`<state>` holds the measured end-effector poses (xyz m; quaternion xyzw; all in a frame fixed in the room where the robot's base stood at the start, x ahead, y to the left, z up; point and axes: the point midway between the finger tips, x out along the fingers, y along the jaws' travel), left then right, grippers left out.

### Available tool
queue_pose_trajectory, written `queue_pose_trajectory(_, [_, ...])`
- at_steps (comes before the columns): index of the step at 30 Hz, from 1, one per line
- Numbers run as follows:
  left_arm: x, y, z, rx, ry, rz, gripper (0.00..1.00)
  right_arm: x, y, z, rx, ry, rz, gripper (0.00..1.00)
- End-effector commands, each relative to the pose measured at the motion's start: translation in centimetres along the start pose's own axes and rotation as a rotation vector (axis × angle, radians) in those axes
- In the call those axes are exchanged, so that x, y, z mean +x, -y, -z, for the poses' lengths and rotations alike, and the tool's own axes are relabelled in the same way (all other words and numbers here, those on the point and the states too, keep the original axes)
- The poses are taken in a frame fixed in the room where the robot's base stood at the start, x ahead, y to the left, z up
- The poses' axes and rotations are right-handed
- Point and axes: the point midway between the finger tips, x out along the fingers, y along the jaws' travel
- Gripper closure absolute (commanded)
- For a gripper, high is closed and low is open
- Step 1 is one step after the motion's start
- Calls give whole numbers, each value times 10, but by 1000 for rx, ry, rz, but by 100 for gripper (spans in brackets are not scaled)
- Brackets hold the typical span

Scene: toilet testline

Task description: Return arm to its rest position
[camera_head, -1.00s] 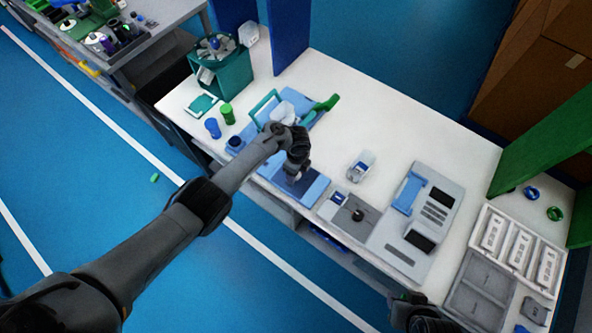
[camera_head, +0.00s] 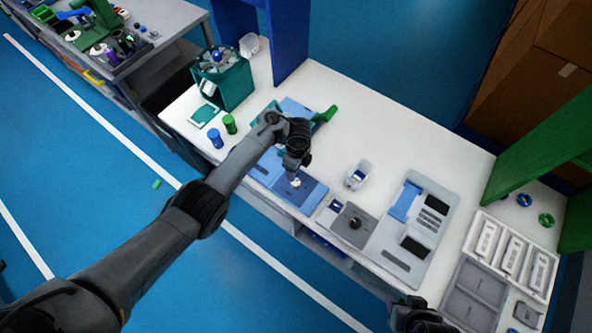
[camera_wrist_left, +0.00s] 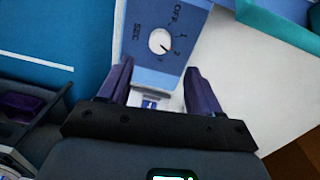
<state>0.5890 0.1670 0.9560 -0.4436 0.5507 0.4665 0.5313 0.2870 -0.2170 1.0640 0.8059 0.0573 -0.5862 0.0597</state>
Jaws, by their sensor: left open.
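My left arm reaches in from the lower left in the head view. Its gripper (camera_head: 296,168) hangs over the front of the blue panel (camera_head: 311,191) at the table's front edge. In the left wrist view the gripper (camera_wrist_left: 162,82) has its two fingers apart with nothing held between them. A white dial knob (camera_wrist_left: 160,41) on the blue panel lies ahead of the fingers, with OFF and number marks around it. My right gripper (camera_head: 415,315) is partly in view at the bottom edge, and its jaws are not clear.
The white table (camera_head: 388,125) carries a teal box (camera_head: 235,85), blue (camera_head: 215,138) and green (camera_head: 230,124) cylinders, a clear container (camera_head: 358,175), a grey fixture (camera_head: 398,255) and a white tray (camera_head: 470,250). A blue post and a green post stand at the table.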

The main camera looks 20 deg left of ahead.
Motion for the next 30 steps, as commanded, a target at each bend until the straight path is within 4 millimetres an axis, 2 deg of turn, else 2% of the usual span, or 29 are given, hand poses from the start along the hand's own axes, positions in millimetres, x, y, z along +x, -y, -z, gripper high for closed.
queue_pose_trajectory(1, [-7,0,0,0,-1,1,36,-4,0,1,0,0,0,57])
queue_pose_trajectory(6, [-14,0,0,0,0,1,36,-6,0,2,-1,0,-1,57])
queue_pose_trajectory(20, [-14,0,0,-1,0,2,36,-5,-2,1,-9,1,-7,57])
queue_pose_trajectory(26, [-3,-6,3,-64,5,26,36,-5,-2,1,-9,1,-7,57])
queue_pose_trajectory(30, [14,-21,7,-196,10,74,36,-5,-2,1,-7,1,-5,57])
